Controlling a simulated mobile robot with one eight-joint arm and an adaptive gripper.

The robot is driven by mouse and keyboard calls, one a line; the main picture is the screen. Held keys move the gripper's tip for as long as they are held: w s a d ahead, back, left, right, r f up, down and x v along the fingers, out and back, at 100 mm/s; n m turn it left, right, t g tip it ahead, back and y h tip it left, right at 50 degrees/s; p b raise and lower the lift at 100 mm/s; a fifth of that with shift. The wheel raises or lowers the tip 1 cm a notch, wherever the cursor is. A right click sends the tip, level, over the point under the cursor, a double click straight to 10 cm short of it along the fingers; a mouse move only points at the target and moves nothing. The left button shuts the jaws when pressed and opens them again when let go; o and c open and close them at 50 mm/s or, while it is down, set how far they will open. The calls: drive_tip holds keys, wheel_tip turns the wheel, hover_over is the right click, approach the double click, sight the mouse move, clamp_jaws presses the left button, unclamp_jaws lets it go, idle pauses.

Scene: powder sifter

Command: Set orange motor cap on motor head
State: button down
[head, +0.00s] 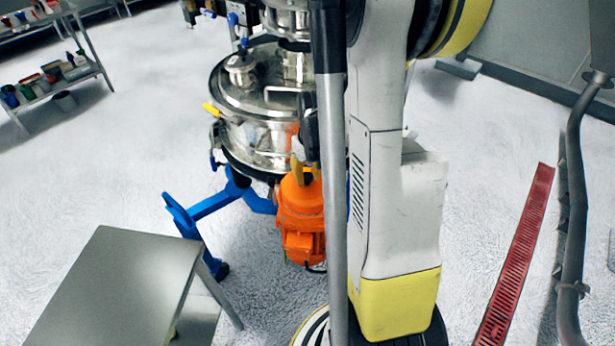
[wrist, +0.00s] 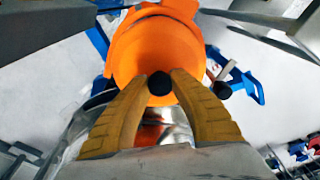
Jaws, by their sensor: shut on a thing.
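My gripper (head: 306,170) is at the top of the orange motor in the head view, its yellow fingers pointing down. In the wrist view the gripper's fingertips (wrist: 160,80) are closed around a small black knob, against a large orange rounded body, which I take to be the orange motor cap (wrist: 155,45). In the head view the cap (head: 298,190) shows as an orange dome directly above the orange motor (head: 302,243), in line with it. My arm and a grey pole partly hide its right side. I cannot tell whether the cap touches the motor head.
The steel sifter drum (head: 262,130) stands right behind the motor, on a blue stand (head: 205,208). A grey table (head: 115,290) is at the front left. A shelf (head: 50,85) with containers is at the far left. A red floor grate (head: 515,255) lies at the right.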

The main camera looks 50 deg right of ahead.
drive_tip(key=shift+f, duration=0.1)
drive_tip(key=shift+f+b, duration=0.55)
drive_tip(key=shift+b, duration=0.05)
drive_tip(key=c, duration=1.2)
unclamp_jaws()
